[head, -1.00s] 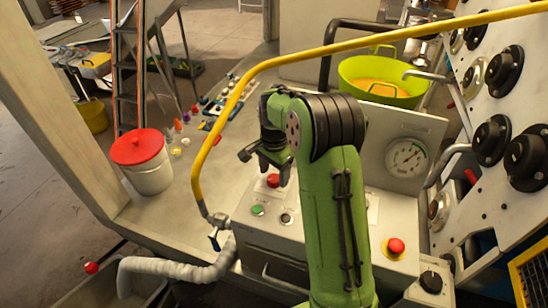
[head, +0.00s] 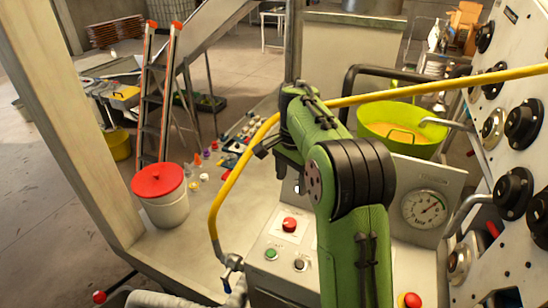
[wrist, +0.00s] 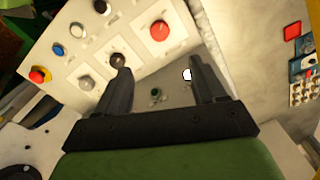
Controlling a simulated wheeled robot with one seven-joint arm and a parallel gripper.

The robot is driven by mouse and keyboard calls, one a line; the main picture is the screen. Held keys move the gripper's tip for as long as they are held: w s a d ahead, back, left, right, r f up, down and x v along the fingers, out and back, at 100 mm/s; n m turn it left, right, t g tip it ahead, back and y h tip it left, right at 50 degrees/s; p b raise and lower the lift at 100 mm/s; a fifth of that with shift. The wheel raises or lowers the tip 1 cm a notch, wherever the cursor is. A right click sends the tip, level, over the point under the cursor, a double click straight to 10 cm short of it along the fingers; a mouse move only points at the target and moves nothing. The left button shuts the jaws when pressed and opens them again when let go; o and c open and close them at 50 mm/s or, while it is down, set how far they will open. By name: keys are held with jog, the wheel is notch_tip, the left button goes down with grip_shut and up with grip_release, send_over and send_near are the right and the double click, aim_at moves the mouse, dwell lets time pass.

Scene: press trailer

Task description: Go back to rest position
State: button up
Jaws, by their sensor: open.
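My gripper is at the end of my green arm, above the control panel in the head view, partly hidden behind my own forearm. In the wrist view my gripper (wrist: 160,82) shows two dark fingers spread apart with nothing between them. Below it is the pale control panel (head: 262,240). The panel carries a red button (head: 289,225), a green button (head: 271,254) and a dark button (head: 299,264). The red button also shows in the wrist view (wrist: 159,30). A second red button (head: 410,300) is at the front right, partly cut off.
A pressure gauge (head: 424,208) and a wall of black knobs (head: 522,125) stand at the right. A green tub (head: 398,130) is behind my arm. A yellow hose (head: 222,195) arches past it. A red-lidded bucket (head: 160,190) stands left.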

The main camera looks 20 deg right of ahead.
jog(key=s+a+r+n+t, duration=0.1)
jog(key=s+a+r+n, duration=0.15)
jog(key=s, duration=0.25)
jog(key=s+a+r+n+t+b, duration=0.1)
jog(key=s+a+r+n, duration=0.15)
jog(key=s, duration=0.25)
jog(key=s+a+r+n+t, duration=0.1)
jog(key=s+n, duration=0.2)
jog(key=s, duration=0.2)
jog(key=s+a+f+n+t, duration=0.1)
jog(key=s+f+n, duration=0.1)
jog(key=s, duration=0.4)
jog(key=s+a+f+n+t, duration=0.1)
jog(key=s+a+f+n, duration=0.1)
jog(key=s, duration=0.4)
jog(key=shift+a+f+n+t+b, duration=0.2)
jog(key=shift+f+n+t+b, duration=0.15)
jog(key=shift+f+n, duration=0.4)
jog(key=shift+r, duration=0.15)
jog(key=shift+s, duration=0.1)
